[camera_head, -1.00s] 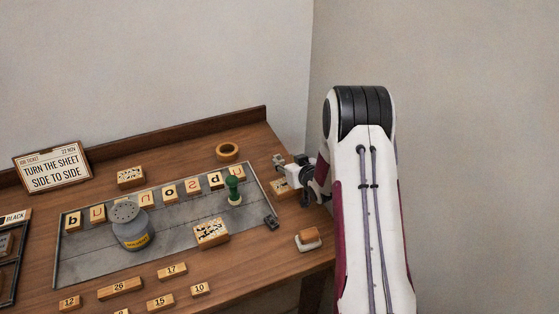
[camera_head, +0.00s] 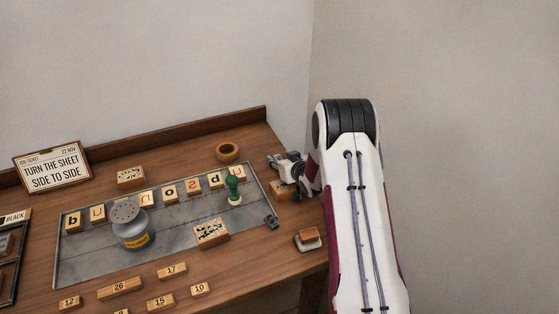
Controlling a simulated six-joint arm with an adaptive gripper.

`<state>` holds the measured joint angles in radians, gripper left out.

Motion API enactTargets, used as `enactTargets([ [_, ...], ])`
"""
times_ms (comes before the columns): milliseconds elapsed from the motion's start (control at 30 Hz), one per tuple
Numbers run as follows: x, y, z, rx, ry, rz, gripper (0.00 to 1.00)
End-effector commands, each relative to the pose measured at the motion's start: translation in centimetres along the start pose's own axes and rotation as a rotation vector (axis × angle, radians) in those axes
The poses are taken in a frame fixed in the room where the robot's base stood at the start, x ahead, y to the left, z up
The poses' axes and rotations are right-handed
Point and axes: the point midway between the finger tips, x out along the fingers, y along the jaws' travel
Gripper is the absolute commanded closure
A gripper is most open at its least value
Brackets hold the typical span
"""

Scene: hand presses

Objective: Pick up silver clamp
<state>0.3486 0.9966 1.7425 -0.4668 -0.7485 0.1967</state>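A small dark grey metal piece (camera_head: 271,222) lies at the right end of the grey metal plate; it may be the silver clamp, but it is too small to be sure. My gripper (camera_head: 274,161) is at the right side of the table, above and behind that piece and apart from it. Its grey fingers point left. The finger gap is too small to read, and I cannot tell whether anything is between them.
A green-handled stamp (camera_head: 233,190) stands on the grey plate (camera_head: 90,268), near letter tiles, a patterned block (camera_head: 211,233) and a grey shaker (camera_head: 132,228). A wooden ring (camera_head: 228,151) lies behind. A wooden block (camera_head: 280,190) is under my gripper. A white-based block (camera_head: 308,239) sits near the right edge.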

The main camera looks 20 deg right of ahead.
Motion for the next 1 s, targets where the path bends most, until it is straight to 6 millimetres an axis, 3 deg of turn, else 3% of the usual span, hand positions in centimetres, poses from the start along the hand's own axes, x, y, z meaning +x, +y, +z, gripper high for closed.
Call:
enactTargets([
  [367, -0.02, -0.01, -0.02, 0.000, 0.000, 0.000, 0.61],
  [533, -0.03, -0.01, -0.02, 0.000, 0.000, 0.000, 1.00],
  [1000, -0.15, 0.00, -0.35, -0.001, 0.002, 0.000, 1.00],
])
